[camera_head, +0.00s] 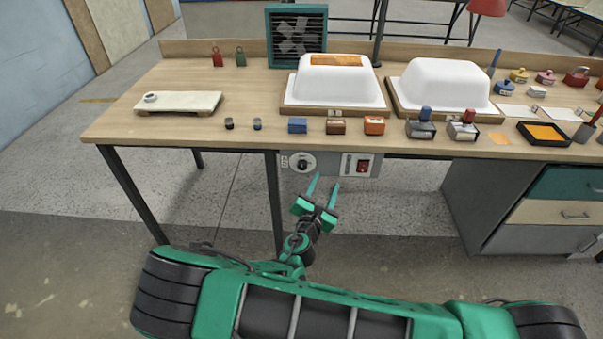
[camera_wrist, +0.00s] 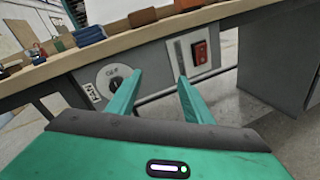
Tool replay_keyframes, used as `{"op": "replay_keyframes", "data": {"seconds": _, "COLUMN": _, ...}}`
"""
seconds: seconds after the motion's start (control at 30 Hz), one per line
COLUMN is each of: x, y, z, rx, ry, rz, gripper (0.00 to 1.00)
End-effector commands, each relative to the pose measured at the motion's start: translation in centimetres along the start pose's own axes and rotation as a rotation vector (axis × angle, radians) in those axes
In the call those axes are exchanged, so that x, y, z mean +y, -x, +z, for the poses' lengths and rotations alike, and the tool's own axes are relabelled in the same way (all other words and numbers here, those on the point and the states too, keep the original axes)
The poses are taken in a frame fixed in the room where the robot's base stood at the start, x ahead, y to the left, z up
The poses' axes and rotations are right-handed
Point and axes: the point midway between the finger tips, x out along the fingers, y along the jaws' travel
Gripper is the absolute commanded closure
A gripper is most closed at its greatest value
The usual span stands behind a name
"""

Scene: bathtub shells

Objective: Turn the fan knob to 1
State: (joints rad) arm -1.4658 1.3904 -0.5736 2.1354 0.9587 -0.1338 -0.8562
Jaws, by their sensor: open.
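The fan knob (camera_head: 302,164) is a small dark knob on a round white dial, set in a grey panel under the table's front edge. In the wrist view the knob (camera_wrist: 116,83) shows at the left of the panel, beside a "FAN" label; its setting is too small to read surely. My gripper (camera_head: 324,180) is open and empty, below and in front of the panel. In the wrist view my gripper (camera_wrist: 155,83) has its left finger close to the dial's right side, the right finger below the switch; touch cannot be told. The teal fan (camera_head: 297,35) stands at the table's back.
A red switch (camera_wrist: 200,52) sits on the same panel, right of the dial. The wooden table (camera_head: 130,125) overhangs the panel and carries two white tub shells (camera_head: 335,85), (camera_head: 440,85) and several small blocks and stamps. A drawer cabinet (camera_head: 490,200) stands at the right.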

Motion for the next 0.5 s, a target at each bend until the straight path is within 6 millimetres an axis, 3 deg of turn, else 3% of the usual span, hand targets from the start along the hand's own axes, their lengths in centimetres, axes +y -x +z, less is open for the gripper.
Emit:
{"op": "replay_keyframes", "data": {"seconds": 0.1, "x": 2.8, "y": 2.0, "z": -2.7, "rx": 0.009, "ry": 0.109, "rz": 0.139, "gripper": 0.54}}
{"op": "replay_keyframes", "data": {"seconds": 0.27, "x": 4.7, "y": 3.7, "z": -4.7, "rx": 0.014, "ry": 0.188, "rz": 0.243, "gripper": 0.54}}
{"op": "replay_keyframes", "data": {"seconds": 0.5, "x": 5.6, "y": 2.6, "z": -5.3, "rx": 0.014, "ry": 0.206, "rz": 0.268, "gripper": 0.54}}
